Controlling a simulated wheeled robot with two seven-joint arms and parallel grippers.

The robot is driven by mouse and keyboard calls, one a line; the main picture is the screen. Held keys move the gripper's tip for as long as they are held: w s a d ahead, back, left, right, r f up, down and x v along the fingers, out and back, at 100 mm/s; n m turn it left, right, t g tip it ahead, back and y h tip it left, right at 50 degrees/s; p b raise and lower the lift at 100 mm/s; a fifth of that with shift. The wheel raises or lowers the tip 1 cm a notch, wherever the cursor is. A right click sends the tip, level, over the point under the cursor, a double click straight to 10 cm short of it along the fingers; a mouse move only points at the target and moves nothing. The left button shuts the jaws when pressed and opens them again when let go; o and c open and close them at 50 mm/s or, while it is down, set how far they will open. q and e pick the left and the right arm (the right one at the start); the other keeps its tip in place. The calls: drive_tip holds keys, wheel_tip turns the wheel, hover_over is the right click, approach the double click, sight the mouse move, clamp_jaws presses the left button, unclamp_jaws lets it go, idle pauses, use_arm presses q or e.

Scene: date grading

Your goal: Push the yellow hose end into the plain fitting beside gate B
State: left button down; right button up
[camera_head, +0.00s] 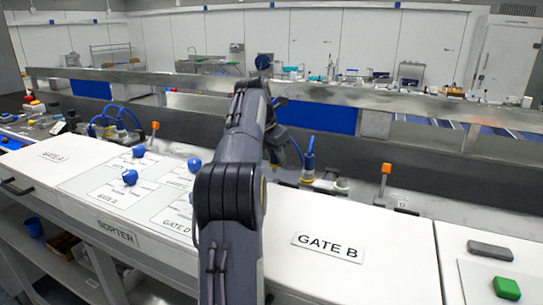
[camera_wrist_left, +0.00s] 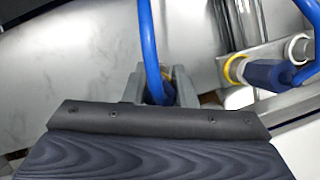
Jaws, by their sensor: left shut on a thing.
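My left gripper (camera_wrist_left: 160,82) is shut on a blue hose (camera_wrist_left: 148,45) in the left wrist view. A little yellow shows between its fingers, and the held end is mostly hidden. To the right, a blue connector with a yellow ring (camera_wrist_left: 234,68) sits at a metal block, and a pale round fitting (camera_wrist_left: 301,48) stands beside it. In the head view, a blue hose end (camera_head: 309,160) stands at the block behind the GATE B label (camera_head: 327,247), with a pale fitting (camera_head: 341,184) to its right. My left arm hides the gripper there. My right gripper is not in view.
An orange-topped post (camera_head: 385,172) stands right of the fittings. More blue hoses (camera_head: 115,122) loop at the back left. A green block (camera_head: 507,288) and a grey bar (camera_head: 490,250) lie at right.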

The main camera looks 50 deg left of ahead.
sight(280, 181)
use_arm(q)
drive_tip(key=shift+s+b+x, duration=0.1)
drive_tip(key=shift+b+x, duration=0.15)
drive_tip(key=shift+x, duration=0.45)
drive_tip(key=shift+s+b+x, duration=0.15)
drive_tip(key=shift+b+x, duration=0.05)
drive_tip(key=shift+x, duration=0.45)
drive_tip(key=shift+w+d+f+p, duration=0.15)
drive_tip(key=shift+d+p, duration=0.1)
drive_tip(key=shift+p, duration=0.15)
drive_tip(key=shift+p, duration=0.5)
drive_tip(key=shift+s+b+x, duration=0.25)
drive_tip(key=shift+b+x, duration=0.3)
drive_tip(key=shift+x, duration=0.6)
idle(1.4)
drive_tip(key=shift+f, duration=0.1)
drive_tip(key=c, duration=1.9)
unclamp_jaws()
drive_tip(key=shift+c, duration=0.2)
drive_tip(key=o, duration=1.2)
